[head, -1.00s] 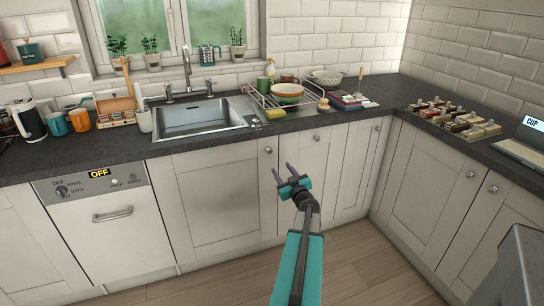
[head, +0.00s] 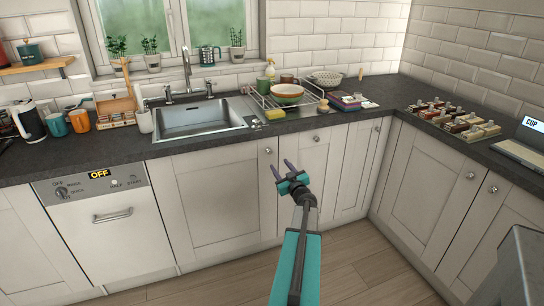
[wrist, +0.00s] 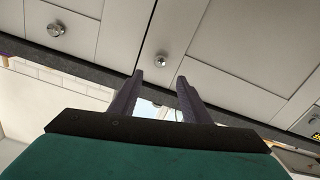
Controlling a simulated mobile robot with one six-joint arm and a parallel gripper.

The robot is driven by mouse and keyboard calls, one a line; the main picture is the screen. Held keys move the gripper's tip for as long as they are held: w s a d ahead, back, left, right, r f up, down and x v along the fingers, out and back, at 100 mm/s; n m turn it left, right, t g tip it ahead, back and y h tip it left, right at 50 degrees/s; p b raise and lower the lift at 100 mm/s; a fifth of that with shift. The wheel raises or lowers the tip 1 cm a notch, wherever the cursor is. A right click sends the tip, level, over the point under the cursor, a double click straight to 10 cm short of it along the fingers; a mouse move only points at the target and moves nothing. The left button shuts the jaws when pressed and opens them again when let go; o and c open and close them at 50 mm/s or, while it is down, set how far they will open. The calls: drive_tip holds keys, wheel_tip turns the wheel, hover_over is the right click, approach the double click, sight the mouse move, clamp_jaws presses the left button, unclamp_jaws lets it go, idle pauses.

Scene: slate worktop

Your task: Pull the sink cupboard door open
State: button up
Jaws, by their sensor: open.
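The sink cupboard door (head: 217,200) is a pale panelled door below the sink, and it is shut. Its round metal knob (head: 268,151) sits near its upper right corner. My gripper (head: 280,165) is open and empty, with its two purple fingers just in front of and below the knob in the head view. In the wrist view, which is turned over, the knob (wrist: 162,58) shows just beyond the gap between the fingertips (wrist: 160,78). The fingers do not appear to touch it.
A neighbouring cupboard door (head: 302,180) with its own knob (head: 316,138) is to the right. A dishwasher (head: 108,225) stands to the left. The worktop (head: 190,146) overhangs above the doors. The floor (head: 345,270) in front looks clear.

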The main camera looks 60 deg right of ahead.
sight(270, 153)
drive_tip(key=shift+p+x, duration=0.3)
drive_tip(key=shift+x, duration=5.05)
clamp_jaws()
